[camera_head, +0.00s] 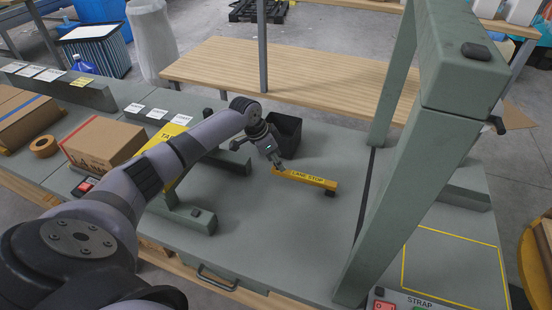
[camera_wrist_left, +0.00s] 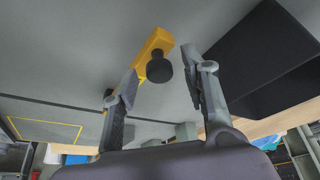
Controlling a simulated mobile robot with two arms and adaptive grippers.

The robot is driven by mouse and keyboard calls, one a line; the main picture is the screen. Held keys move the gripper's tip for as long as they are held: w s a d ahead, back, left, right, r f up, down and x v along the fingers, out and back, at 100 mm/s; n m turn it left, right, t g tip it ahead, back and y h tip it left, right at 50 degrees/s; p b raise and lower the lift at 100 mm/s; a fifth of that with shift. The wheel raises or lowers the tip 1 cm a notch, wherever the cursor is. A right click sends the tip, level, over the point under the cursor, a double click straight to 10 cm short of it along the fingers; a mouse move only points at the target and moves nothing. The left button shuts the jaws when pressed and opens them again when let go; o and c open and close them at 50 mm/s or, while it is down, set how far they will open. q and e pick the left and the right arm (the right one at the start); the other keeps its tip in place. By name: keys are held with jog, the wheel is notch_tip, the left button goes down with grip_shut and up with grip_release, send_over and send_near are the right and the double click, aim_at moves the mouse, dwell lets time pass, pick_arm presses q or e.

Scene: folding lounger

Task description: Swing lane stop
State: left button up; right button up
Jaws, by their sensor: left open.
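The lane stop (camera_head: 310,179) is a yellow bar lettered "LANE STOP" on the grey bench top, right of the black bin. My left gripper (camera_head: 272,158) is open near its left end in the head view. In the left wrist view, the yellow bar (camera_wrist_left: 156,42) and a round black knob (camera_wrist_left: 158,68) at its end show between the two spread fingers of the left gripper (camera_wrist_left: 163,62). The left finger looks close to the bar's side; I cannot tell whether it touches. My right gripper is not in view.
A black bin (camera_head: 285,132) stands just behind the gripper. A tall green-grey frame (camera_head: 400,190) rises to the right. A cardboard box (camera_head: 103,143) and tape roll (camera_head: 44,146) are at the left. Bench top in front of the lane stop is clear.

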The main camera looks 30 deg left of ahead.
pick_arm(q)
grip_shut()
dwell(0.5)
dwell(0.3)
